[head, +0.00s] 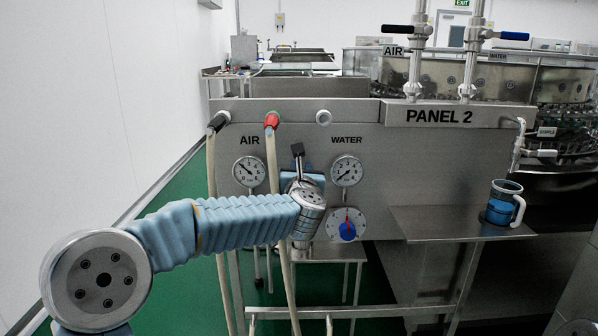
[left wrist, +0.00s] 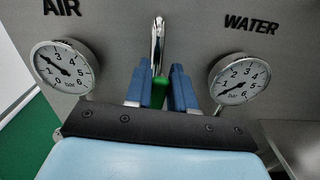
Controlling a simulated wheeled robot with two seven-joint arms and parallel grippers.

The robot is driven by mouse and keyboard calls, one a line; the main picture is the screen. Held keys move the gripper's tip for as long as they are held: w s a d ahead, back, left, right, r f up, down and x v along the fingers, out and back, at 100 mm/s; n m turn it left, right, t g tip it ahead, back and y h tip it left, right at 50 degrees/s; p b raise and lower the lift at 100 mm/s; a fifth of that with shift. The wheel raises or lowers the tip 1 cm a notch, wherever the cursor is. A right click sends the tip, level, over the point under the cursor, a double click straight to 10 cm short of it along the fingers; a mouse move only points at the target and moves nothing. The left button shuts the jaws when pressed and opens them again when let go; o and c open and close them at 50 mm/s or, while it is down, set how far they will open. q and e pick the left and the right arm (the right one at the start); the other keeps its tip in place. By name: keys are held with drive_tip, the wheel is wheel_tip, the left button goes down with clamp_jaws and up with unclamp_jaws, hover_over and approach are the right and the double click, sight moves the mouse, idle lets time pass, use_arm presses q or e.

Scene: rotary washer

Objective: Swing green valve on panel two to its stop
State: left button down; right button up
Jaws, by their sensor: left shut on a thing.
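The green valve (left wrist: 159,92) shows in the left wrist view as a green handle between the two blue fingers of my left gripper (left wrist: 160,75). The fingers are shut on it. A shiny metal part (left wrist: 157,42) stands upright just beyond it, between the AIR and WATER labels. In the head view my left arm reaches to panel two (head: 375,140), marked PANEL 2, and its wrist hides the green handle there. The air gauge (head: 249,171) is left of my wrist and the water gauge (head: 347,171) is right of it. My right gripper is not in view.
Hoses with black (head: 219,121) and red (head: 271,120) ends hang at left. A steel shelf (head: 440,228) at right bears a blue mug (head: 503,203). Green floor lies at left.

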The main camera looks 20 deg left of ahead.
use_arm(q)
drive_tip(key=w+d+f+m, duration=0.1)
drive_tip(key=d+f+m, duration=0.4)
drive_tip(key=m, duration=1.2)
drive_tip(key=shift+w+f+b, duration=0.15)
drive_tip(key=shift+f+b, duration=0.15)
drive_tip(key=shift+b, duration=0.05)
drive_tip(key=c, duration=1)
unclamp_jaws()
drive_tip(key=shift+a, duration=0.1)
drive_tip(key=shift+c, duration=0.2)
drive_tip(key=b+v, duration=0.2)
drive_tip(key=v, duration=1.1)
drive_tip(key=shift+s, duration=0.4)
